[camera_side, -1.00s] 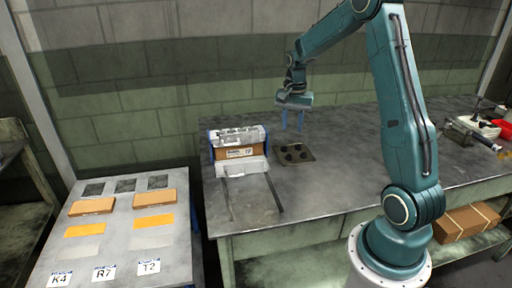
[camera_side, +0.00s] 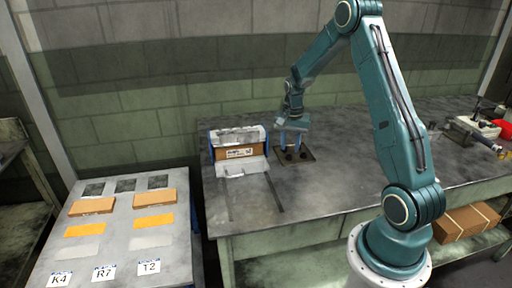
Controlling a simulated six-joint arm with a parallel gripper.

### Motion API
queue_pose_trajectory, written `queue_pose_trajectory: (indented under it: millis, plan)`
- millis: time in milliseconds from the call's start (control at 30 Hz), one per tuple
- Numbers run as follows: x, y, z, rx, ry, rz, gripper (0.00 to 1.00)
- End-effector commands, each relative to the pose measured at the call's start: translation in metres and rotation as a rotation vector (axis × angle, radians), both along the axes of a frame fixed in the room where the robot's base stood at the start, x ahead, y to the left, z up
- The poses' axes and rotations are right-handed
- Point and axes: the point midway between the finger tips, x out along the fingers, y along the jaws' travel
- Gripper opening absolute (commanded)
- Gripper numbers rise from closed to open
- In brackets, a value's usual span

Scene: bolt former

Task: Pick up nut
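My gripper (camera_side: 291,149) hangs with its two blue fingers pointing down, low over a dark square plate (camera_side: 308,161) on the workbench. The fingers stand apart, so it is open. Small dark round pieces, which look like nuts, sit on the plate; one (camera_side: 303,155) shows at the right finger. The fingers and wrist cover part of the plate. I cannot tell whether a nut is between the fingertips or whether they touch one.
A grey fixture with a brown labelled box (camera_side: 238,153) and blue sides stands left of the plate. A side table (camera_side: 120,235) at the left holds brown and orange blocks and labels. Tools and a red item (camera_side: 503,128) lie at the far right. The bench middle is clear.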

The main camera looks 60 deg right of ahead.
Motion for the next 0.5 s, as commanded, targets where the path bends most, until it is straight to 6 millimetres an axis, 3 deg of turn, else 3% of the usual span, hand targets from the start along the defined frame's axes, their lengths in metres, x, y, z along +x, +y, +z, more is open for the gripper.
queue_pose_trajectory:
  millis: [233,500]
  plan:
    - [0.001,-0.001,-0.028,0.001,0.002,0.000,0.33]
    - [0.001,-0.002,-0.034,0.000,0.000,0.000,0.33]
